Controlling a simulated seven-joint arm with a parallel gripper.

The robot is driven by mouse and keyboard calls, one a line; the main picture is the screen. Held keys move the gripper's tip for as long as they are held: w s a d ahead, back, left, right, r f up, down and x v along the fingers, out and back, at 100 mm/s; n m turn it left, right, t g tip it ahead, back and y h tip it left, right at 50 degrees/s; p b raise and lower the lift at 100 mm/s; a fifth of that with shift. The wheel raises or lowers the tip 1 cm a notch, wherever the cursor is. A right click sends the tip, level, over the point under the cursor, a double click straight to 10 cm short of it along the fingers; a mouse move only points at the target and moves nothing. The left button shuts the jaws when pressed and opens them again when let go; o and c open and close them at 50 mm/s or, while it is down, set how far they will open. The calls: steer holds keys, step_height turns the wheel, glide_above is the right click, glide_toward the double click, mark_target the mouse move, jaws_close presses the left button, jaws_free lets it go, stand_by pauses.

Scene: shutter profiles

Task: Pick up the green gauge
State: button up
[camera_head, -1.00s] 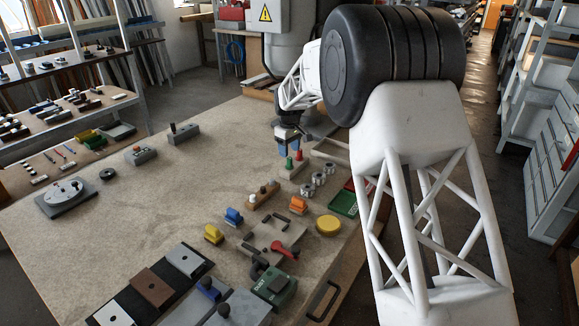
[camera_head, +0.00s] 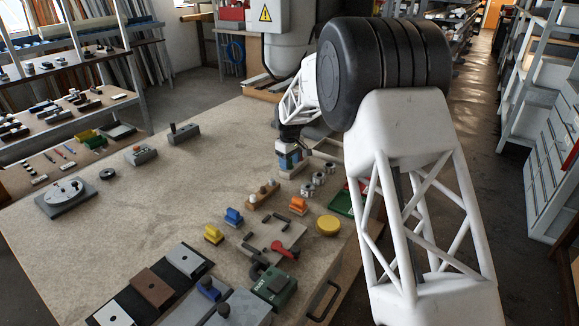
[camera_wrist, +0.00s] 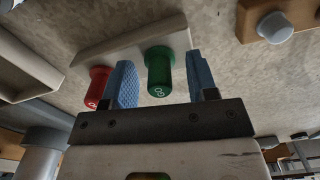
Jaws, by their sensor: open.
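The green gauge (camera_wrist: 159,72) is a green cylinder with a wider flange and white marks on its end, set on a pale bar (camera_wrist: 128,43) in the wrist view. My gripper (camera_wrist: 165,82) is open, with one blue ridged finger on each side of the green gauge. The right finger is close to it; contact cannot be told. A red gauge (camera_wrist: 96,86) stands on the same bar, just outside the left finger. In the head view my gripper (camera_head: 290,158) is down over the bar and hides the green gauge.
A wooden block with pale knobs (camera_head: 263,195) lies nearby on the workbench (camera_head: 150,205). Several grey cylinders (camera_head: 318,178) and a green tray (camera_head: 343,203) are to the right. Orange (camera_head: 298,205) and yellow (camera_head: 327,225) parts lie nearer.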

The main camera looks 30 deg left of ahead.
steer(key=shift+c, duration=0.3)
jaws_close()
steer(key=shift+r, duration=0.1)
steer(key=shift+r, duration=1.7)
steer(key=s+d+r, duration=0.1)
steer(key=s+d, duration=1)
steer(key=shift+s+r, duration=0.25)
steer(key=shift+d, duration=0.1)
steer(key=shift+w, duration=0.1)
steer(key=w+r, duration=0.3)
steer(key=w, duration=1)
steer(key=shift+w+d+r, duration=0.2)
steer(key=shift+r, duration=0.05)
